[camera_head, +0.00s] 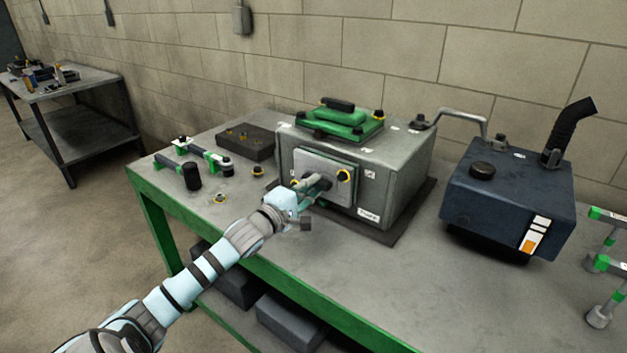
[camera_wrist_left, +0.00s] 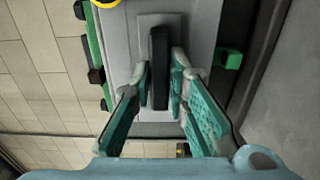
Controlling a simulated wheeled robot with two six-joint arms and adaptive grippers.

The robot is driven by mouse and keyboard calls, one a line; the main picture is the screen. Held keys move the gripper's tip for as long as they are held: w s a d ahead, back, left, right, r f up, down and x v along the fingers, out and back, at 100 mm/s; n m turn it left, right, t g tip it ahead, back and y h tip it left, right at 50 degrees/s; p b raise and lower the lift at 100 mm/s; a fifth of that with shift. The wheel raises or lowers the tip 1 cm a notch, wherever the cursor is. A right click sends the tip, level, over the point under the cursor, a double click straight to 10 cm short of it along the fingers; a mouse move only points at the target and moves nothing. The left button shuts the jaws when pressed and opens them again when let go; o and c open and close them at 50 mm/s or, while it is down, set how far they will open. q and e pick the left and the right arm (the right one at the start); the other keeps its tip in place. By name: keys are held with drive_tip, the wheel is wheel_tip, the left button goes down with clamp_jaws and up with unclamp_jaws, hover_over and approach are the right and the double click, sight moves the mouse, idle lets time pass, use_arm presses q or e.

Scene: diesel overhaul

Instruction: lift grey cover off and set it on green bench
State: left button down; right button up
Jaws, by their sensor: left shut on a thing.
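The grey cover (camera_head: 309,161) is a flat square plate on the front of the grey engine housing (camera_head: 402,169). It looks flush with the housing; I cannot tell of any gap. My left gripper (camera_head: 318,183) is at its front. In the left wrist view the left gripper's teal-padded fingers (camera_wrist_left: 163,75) close around the cover's dark bar handle (camera_wrist_left: 158,50), with the light grey plate (camera_wrist_left: 203,35) behind it. The fingers hide part of the cover in the head view. The green bench (camera_head: 400,270) has a grey top and green edges. My right gripper is out of view.
A green lid with a black handle (camera_head: 342,120) sits on the housing. A dark blue tank (camera_head: 510,200) stands at right, with green-and-grey stands (camera_head: 605,265) beyond. A dark tray (camera_head: 245,142), small rings and green-ended tools (camera_head: 205,155) lie at left. Some bench top near the front is clear.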

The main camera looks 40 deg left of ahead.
use_arm(q)
drive_tip(key=s, duration=0.3)
drive_tip(key=shift+s+f+b, duration=0.25)
drive_tip(key=shift+s+b, duration=0.15)
drive_tip(key=shift+s+d+r, duration=0.1)
drive_tip(key=shift+s+r, duration=0.15)
drive_tip(key=shift+s, duration=0.05)
idle(0.3)
